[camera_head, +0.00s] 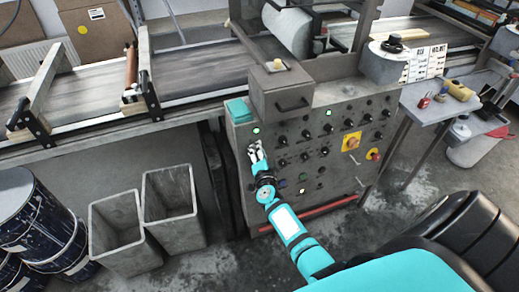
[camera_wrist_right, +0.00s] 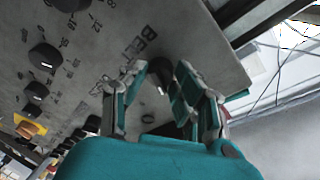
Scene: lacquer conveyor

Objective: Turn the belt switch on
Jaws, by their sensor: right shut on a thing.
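The grey control panel (camera_head: 310,130) stands in front of the conveyor and carries several black knobs. My right gripper (camera_head: 255,149) is at the panel's upper left, below a lit green lamp (camera_head: 256,130). In the right wrist view, my right gripper (camera_wrist_right: 163,88) has its two fingers around a small dark knob, the belt switch (camera_wrist_right: 159,68). My left gripper is not in view.
More black knobs (camera_wrist_right: 45,56) with printed scales sit close by on the panel. Two grey bins (camera_head: 118,235) and dark blue drums (camera_head: 45,225) stand at left. A side table (camera_head: 440,108) stands at right.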

